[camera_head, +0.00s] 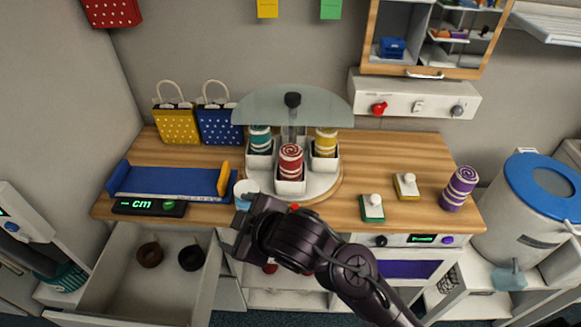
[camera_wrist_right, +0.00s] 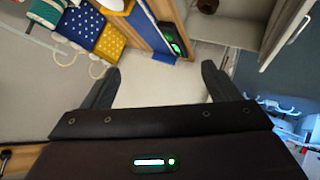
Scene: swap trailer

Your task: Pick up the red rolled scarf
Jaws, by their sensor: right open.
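The red rolled scarf (camera_head: 290,158) stands upright in the front white square holder (camera_head: 290,186) of a round carousel (camera_head: 325,183) on the wooden counter. A teal roll (camera_head: 260,139) and a yellow roll (camera_head: 325,141) stand in the holders behind it, left and right. My right gripper (camera_head: 245,232) is at the counter's front edge, below and left of the red scarf and apart from it. In the right wrist view the right gripper (camera_wrist_right: 157,70) has its fingers spread with nothing between them. The red scarf is not seen there. My left gripper is out of view.
A glass cover (camera_head: 320,108) hangs over the carousel. A light blue cup (camera_head: 246,190) stands close behind my right gripper. A blue measuring tray (camera_head: 175,180) is left; a purple roll (camera_head: 459,188) is right. An open drawer (camera_head: 120,293) juts out at front left.

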